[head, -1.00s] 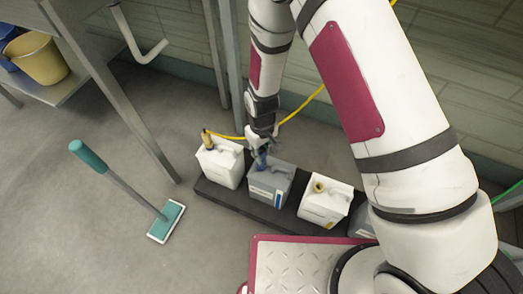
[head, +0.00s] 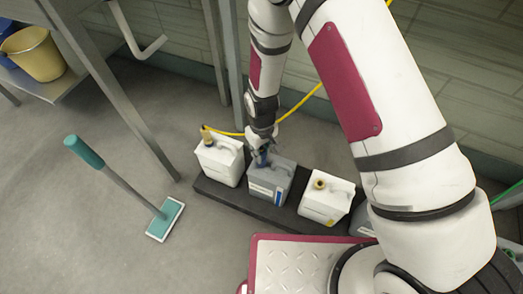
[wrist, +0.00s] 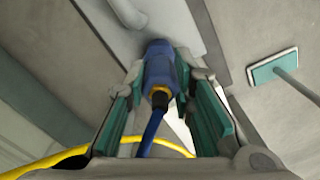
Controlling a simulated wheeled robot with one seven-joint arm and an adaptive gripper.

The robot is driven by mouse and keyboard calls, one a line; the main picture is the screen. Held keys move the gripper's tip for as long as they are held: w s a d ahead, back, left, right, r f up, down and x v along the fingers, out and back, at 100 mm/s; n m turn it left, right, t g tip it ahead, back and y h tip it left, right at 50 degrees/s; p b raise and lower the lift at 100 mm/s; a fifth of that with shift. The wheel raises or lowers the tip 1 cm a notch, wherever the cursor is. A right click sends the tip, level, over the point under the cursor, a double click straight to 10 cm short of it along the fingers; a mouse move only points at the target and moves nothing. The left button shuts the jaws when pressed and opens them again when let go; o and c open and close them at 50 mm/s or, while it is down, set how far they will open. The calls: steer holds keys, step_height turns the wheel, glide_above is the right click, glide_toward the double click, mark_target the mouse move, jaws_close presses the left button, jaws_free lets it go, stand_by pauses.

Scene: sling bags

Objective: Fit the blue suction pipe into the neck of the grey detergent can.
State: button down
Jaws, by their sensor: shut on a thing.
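The grey detergent can (head: 271,187) stands upright on a dark low plinth between two white cans. My gripper (head: 262,147) is right above its top and points down. It is shut on the blue suction pipe (head: 262,158). In the wrist view the blue pipe (wrist: 159,75) sits between the green-padded fingers of my gripper (wrist: 160,85), with a blue hose running back from its orange collar. The pipe's far end is over the grey can's top (wrist: 150,22). The neck is hidden, so I cannot tell whether the end is inside it.
A white can (head: 220,160) with a tan fitting and yellow hose (head: 232,133) stands left. Another white can (head: 326,200) stands right. The dark plinth (head: 240,205) carries them. A teal-handled floor scrubber (head: 165,220) and a metal table leg (head: 140,115) are to the left.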

steer(key=shift+f, duration=0.2)
steer(key=c, duration=1.3)
jaws_free()
step_height(320, 180, up, 12)
